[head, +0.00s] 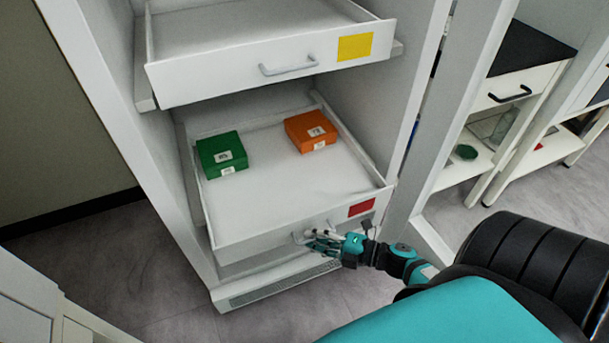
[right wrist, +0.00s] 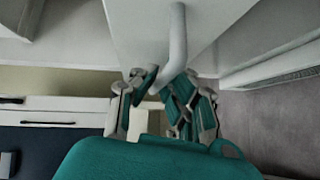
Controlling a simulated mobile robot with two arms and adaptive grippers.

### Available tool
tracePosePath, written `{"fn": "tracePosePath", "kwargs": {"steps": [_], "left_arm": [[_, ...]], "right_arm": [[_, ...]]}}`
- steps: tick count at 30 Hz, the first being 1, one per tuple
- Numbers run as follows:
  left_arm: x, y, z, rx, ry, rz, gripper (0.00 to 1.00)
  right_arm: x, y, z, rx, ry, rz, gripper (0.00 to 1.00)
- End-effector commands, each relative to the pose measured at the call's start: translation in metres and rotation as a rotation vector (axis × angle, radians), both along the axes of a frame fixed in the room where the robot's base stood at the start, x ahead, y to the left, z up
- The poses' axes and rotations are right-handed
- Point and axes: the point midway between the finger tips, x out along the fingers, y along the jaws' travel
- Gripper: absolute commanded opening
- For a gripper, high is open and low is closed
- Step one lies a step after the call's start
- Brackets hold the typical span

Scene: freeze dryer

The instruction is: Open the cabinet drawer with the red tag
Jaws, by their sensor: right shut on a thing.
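The drawer with the red tag (head: 243,245) is the lower one in the white cabinet, and it is pulled out with its inside showing. The red tag (head: 361,207) is at the right end of its front. My right gripper (head: 312,240) is at the drawer's handle (head: 298,238), low on the front. In the right wrist view, my right gripper (right wrist: 168,90) has its fingers around the lower part of the pale handle (right wrist: 177,40) and is shut on it. The fingers hide part of the handle. My left gripper is not in view.
A green box (head: 221,153) and an orange box (head: 311,130) lie in the drawer. The drawer with the yellow tag (head: 210,85) above is also out. The cabinet door (head: 462,100) stands at the right. Floor is clear in front.

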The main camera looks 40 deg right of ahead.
Motion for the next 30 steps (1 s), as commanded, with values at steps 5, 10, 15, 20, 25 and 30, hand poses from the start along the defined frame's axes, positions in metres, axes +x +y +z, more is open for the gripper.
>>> {"fn": "tracePosePath", "kwargs": {"steps": [5, 10, 15, 20, 25, 30], "left_arm": [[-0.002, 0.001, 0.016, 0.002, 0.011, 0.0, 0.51], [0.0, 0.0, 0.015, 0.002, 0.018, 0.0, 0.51], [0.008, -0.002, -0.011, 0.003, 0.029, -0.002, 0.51], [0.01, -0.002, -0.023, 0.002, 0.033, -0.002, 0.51], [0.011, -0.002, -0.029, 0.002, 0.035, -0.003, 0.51], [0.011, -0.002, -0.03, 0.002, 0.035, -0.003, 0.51]], "right_arm": [[-0.039, 0.009, 0.006, 0.007, -0.001, -0.004, 0.0], [-0.074, 0.017, 0.006, 0.006, -0.003, -0.003, 0.0], [-0.098, 0.023, 0.006, 0.007, -0.006, -0.003, 0.0], [-0.11, 0.026, 0.005, 0.006, -0.008, -0.003, 0.0], [-0.115, 0.027, 0.005, 0.007, -0.01, -0.002, 0.0], [-0.116, 0.027, 0.005, 0.007, -0.01, -0.001, 0.0]]}}
